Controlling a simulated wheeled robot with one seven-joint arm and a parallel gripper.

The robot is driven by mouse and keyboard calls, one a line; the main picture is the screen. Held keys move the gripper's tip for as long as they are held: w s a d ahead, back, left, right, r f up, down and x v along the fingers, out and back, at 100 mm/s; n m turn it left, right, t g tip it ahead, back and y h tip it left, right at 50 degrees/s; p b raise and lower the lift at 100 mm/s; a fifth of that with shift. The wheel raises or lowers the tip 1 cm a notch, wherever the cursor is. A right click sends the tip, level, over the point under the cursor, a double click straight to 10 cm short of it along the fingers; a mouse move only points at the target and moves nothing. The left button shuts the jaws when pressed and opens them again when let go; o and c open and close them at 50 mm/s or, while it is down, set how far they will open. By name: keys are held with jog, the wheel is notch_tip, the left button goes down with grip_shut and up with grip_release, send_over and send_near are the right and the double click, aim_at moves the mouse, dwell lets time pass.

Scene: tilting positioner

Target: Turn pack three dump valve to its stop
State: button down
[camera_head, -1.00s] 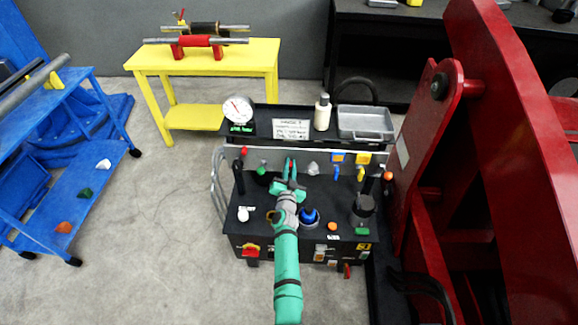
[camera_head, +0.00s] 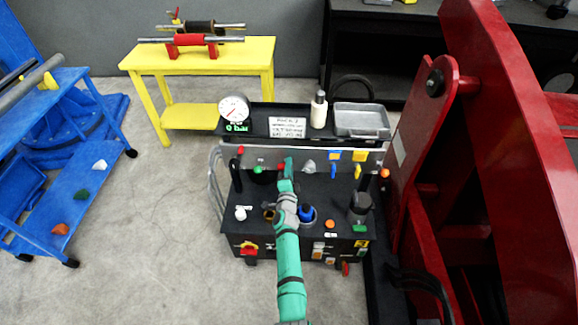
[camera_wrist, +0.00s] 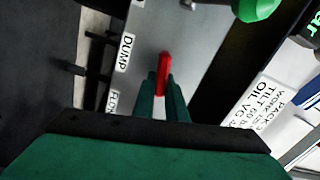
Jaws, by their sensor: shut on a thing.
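The dump valve's red handle (camera_wrist: 165,62) stands out from a grey panel in the wrist view, beside a label reading DUMP (camera_wrist: 124,52). My gripper (camera_wrist: 161,92) is shut on this handle, with one green finger on each side of it. In the head view my gripper (camera_head: 286,165) is at the grey back panel of the black power pack, and its fingers largely hide the handle. The valve's stop cannot be made out.
A dial gauge (camera_head: 234,108), a white bottle (camera_head: 319,110) and a metal tray (camera_head: 361,121) stand on the pack's top shelf. Yellow handles and several knobs lie right of my gripper. A big red frame (camera_head: 520,170) rises close at the right.

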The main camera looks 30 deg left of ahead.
jog(key=shift+f+m, duration=0.25)
jog(key=shift+m, duration=0.95)
jog(key=c, duration=1.8)
grip_release()
jog(key=v, duration=1.1)
jog(key=shift+a, duration=0.1)
